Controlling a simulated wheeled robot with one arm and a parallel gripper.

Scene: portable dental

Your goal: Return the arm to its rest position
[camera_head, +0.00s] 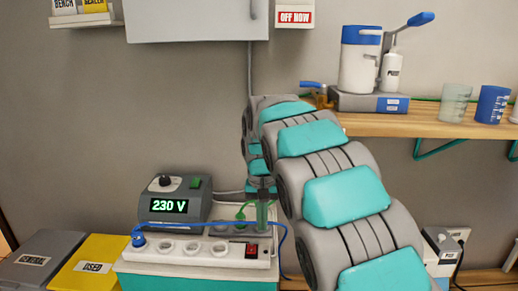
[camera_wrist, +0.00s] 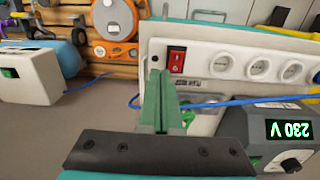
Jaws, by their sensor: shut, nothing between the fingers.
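My arm (camera_head: 345,197) reaches up from the lower right in the head view, bends over near the wall and points down. My gripper (camera_head: 262,222) is at its lower end, above the red-switch end of a white power strip. In the wrist view my gripper (camera_wrist: 159,80) shows its green fingers together with nothing between them. The fingertips overlap the strip's edge beside the red switch (camera_wrist: 176,60); I cannot tell whether they touch it.
The power strip (camera_head: 190,257) holds a blue plug (camera_head: 138,239) with a blue cable. A 230 V unit (camera_head: 174,206) stands behind it. Grey and yellow bins (camera_head: 95,262) stand left. A wooden shelf (camera_head: 430,124) with a dispenser and cups is at right, close to my arm.

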